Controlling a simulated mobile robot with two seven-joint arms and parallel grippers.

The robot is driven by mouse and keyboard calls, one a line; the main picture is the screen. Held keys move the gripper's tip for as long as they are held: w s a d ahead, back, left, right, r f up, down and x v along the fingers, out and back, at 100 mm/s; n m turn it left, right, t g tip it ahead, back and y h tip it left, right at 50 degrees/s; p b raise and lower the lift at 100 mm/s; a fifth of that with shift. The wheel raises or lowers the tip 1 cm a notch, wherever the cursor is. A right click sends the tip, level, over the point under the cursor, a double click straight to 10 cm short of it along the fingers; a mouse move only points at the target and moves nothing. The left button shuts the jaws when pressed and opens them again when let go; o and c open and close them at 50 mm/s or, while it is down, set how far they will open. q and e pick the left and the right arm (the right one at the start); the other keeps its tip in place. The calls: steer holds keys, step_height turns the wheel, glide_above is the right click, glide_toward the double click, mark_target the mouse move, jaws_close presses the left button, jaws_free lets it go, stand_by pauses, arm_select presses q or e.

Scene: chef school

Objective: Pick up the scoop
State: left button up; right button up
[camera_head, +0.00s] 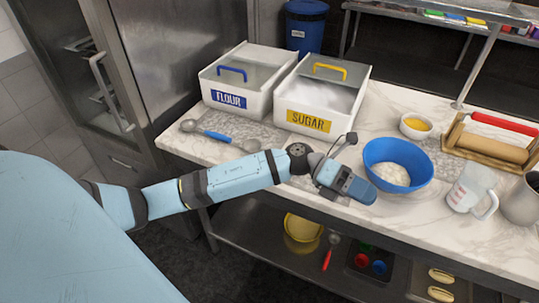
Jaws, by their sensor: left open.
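A scoop (217,136) with a blue handle and a round metal bowl at its left end lies on the marble counter, in front of the flour bin. A second rounded metal piece (251,145) lies just to its right, close to my arm; I cannot tell whether it belongs to another scoop. My left arm reaches across the counter's front edge. My left gripper (350,169) is open and empty, between the sugar bin and the blue bowl, to the right of the scoop and apart from it. My right gripper is not in view.
The flour bin (229,98) and sugar bin (309,121) stand behind the scoop. A blue bowl (386,151) with white contents, a measuring cup (468,190) and a rolling pin (492,146) stand to the right. A lower shelf (263,239) holds a yellow bowl and trays.

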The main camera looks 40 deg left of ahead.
arm_select(q)
steer(key=w+a+m+y+b, duration=0.45)
steer(key=a+y, duration=0.45)
steer(key=a, duration=0.5)
steer(key=w+a+m+y+b, duration=0.3)
steer(key=w+a+m+y, duration=0.15)
steer(key=a+y, duration=0.65)
steer(key=shift+n+h, duration=0.3)
steer(key=shift+h, duration=0.6)
steer(key=f, duration=0.2)
steer(key=a+f, duration=0.1)
steer(key=f, duration=0.2)
steer(key=a+f, duration=0.1)
steer(key=f, duration=0.1)
steer(key=shift+w+f, duration=0.2)
steer(key=shift+w, duration=0.15)
steer(key=shift+d+f, duration=0.2)
steer(key=shift+f, duration=0.5)
steer(key=f, duration=0.4)
steer(key=shift+s+d+f, duration=0.15)
steer(key=shift+d+f, duration=0.05)
steer(key=shift+d, duration=0.05)
steer(key=c, duration=1)
steer(key=shift+r, duration=0.15)
